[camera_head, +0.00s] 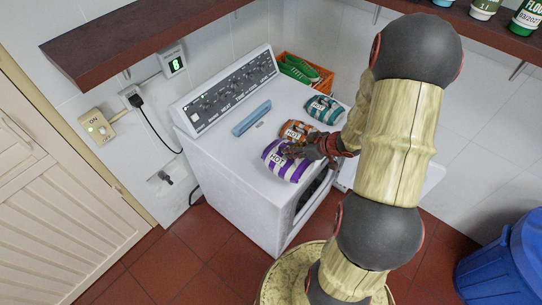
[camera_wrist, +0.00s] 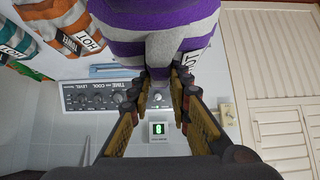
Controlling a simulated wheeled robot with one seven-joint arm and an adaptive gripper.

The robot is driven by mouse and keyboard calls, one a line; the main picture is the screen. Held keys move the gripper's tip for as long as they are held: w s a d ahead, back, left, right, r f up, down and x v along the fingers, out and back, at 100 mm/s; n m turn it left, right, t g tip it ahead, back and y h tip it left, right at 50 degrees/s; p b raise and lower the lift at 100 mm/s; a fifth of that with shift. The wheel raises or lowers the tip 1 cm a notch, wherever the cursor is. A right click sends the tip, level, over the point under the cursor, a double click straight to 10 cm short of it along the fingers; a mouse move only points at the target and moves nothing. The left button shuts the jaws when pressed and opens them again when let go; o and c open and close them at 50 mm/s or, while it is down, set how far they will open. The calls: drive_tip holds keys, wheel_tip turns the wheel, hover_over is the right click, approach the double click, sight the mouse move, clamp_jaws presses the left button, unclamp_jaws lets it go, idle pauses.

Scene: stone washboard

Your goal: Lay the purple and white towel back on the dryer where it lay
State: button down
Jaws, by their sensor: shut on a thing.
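The purple and white striped towel (camera_head: 279,166) appears over the front part of the white dryer's top (camera_head: 222,150), with a "HOT" label on it. In the wrist view the towel (camera_wrist: 125,22) fills the upper middle, with part of a label at its right edge. My gripper (camera_head: 305,152) reaches in from the right, at the towel's right side. In the wrist view the fingertips of my gripper (camera_wrist: 160,74) are shut on the towel's near edge. I cannot tell whether the towel touches the dryer top or hangs just above it.
An orange and white towel (camera_head: 296,129) lies just behind the purple one, and a teal and white towel (camera_head: 323,108) lies farther back. A blue bar-like object (camera_head: 252,118) lies near the control panel (camera_head: 228,88). An orange basket (camera_head: 324,79) stands behind. A dark shelf (camera_head: 130,45) overhangs at left.

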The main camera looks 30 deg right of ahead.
sight(273, 149)
drive_tip(key=w, duration=0.1)
drive_tip(key=w+a+f, duration=0.1)
drive_tip(key=w+f, duration=0.1)
drive_tip(key=w, duration=0.1)
drive_tip(key=shift+a, duration=0.35)
drive_tip(key=b+x, duration=0.1)
drive_tip(key=x, duration=0.6)
drive_tip(key=shift+s+f, duration=0.1)
drive_tip(key=shift+s, duration=0.1)
drive_tip(key=shift+w+a+f, duration=0.1)
drive_tip(key=shift+f, duration=0.85)
drive_tip(key=shift+w+f, duration=0.15)
drive_tip(key=shift+f, duration=0.75)
drive_tip(key=shift+f, duration=0.15)
drive_tip(key=c, duration=1.7)
unclamp_jaws()
drive_tip(key=shift+o, duration=0.2)
